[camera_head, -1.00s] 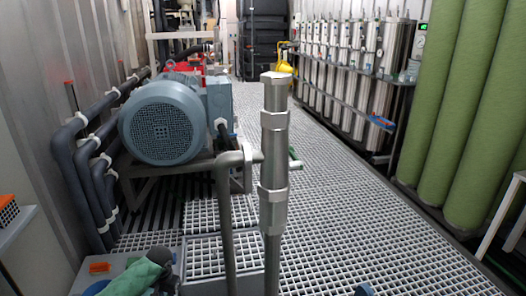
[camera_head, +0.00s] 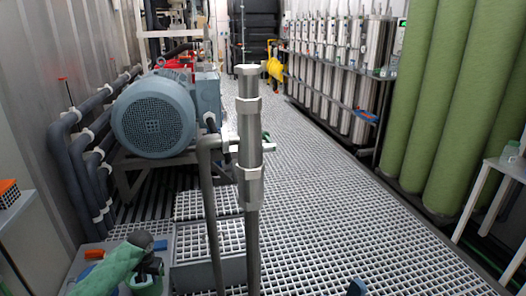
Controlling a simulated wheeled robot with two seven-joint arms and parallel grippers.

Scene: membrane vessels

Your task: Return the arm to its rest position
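My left arm appears to be the green and dark grey shape (camera_head: 108,270) at the lower left. It bends at a dark rounded joint, and its end (camera_head: 148,276) hangs over the grey-blue low unit near the bottom edge. The fingers cannot be made out, and nothing is seen held. My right gripper is not clearly visible. A small dark blue piece shows at the bottom edge, right of centre, too cropped to identify.
An upright metal column (camera_head: 250,150) and a bent grey pipe (camera_head: 206,200) stand just ahead. A blue-grey motor (camera_head: 155,122) and dark pipes stand left. Green cylinders (camera_head: 465,110) and a white table (camera_head: 503,165) stand right. Grated floor (camera_head: 330,205) is clear between.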

